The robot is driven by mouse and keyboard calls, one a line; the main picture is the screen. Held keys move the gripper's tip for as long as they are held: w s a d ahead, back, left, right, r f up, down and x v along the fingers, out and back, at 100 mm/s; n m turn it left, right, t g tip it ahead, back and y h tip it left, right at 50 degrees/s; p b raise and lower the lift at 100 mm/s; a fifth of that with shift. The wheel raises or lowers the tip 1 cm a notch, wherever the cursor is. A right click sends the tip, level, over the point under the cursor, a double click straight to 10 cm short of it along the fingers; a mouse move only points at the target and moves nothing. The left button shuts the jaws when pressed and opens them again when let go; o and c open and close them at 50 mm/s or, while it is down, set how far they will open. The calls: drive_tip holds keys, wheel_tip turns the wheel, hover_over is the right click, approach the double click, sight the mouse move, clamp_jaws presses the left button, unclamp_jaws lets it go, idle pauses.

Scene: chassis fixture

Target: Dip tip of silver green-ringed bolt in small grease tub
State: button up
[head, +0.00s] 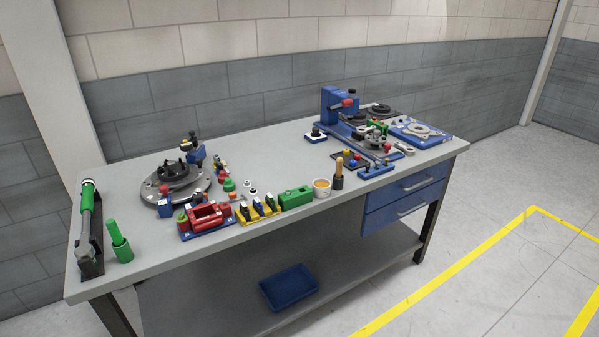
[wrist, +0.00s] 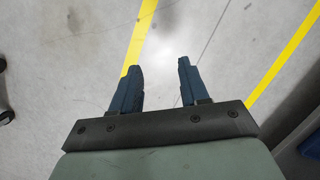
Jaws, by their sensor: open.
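My gripper (wrist: 160,66) shows in the wrist view with its two dark blue fingers apart and nothing between them. It is over bare grey floor with yellow lines, away from the bench top. It does not show in the head view. A small white tub (head: 321,189) with orange-yellow contents, likely the grease tub, stands at the front edge of the bench, right of a green block. Small silver and white pieces (head: 250,187) stand left of it, behind the yellow rack. They are too small to tell which, if any, is the green-ringed bolt.
The grey bench (head: 130,262) also carries a red fixture (head: 207,218), a yellow rack (head: 259,211), a green block (head: 295,198) and a wooden-handled tool (head: 339,166) beside the tub. A round chassis fixture (head: 174,175) stands behind, left. The back middle of the bench is clear.

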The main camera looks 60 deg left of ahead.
drive_tip(key=w+a+r+n+t+y, duration=0.15)
drive_tip(key=a+r, duration=0.45)
drive_tip(key=a, duration=0.6)
drive_tip(key=w+a+r+n+t, duration=0.15)
drive_tip(key=a+r, duration=0.35)
drive_tip(key=a, duration=0.8)
drive_tip(key=w+a+r+n+y, duration=0.15)
drive_tip(key=a+r, duration=0.45)
drive_tip(key=a, duration=0.6)
drive_tip(key=s+a+r+n, duration=0.2)
drive_tip(key=a+r, duration=0.9)
drive_tip(key=s+a+r+n+y, duration=0.1)
drive_tip(key=s+a+r+n, duration=0.2)
drive_tip(key=a+r, duration=0.8)
drive_tip(key=s+a+r+n+y, duration=0.1)
drive_tip(key=s+a+r+n, duration=0.1)
drive_tip(key=a+r, duration=0.9)
drive_tip(key=shift+s+a+r+n+t, duration=0.15)
drive_tip(key=shift+a+r+n+t, duration=0.2)
drive_tip(key=shift+r+n, duration=0.3)
drive_tip(key=w+a+r+n+h, duration=0.1)
drive_tip(key=a+r+n, duration=0.2)
drive_tip(key=a+n, duration=0.15)
drive_tip(key=n+g+h, duration=0.1)
drive_tip(key=n+h, duration=0.1)
drive_tip(key=n, duration=1)
hover_over(288, 191)
drive_tip(key=shift+f, duration=2.85)
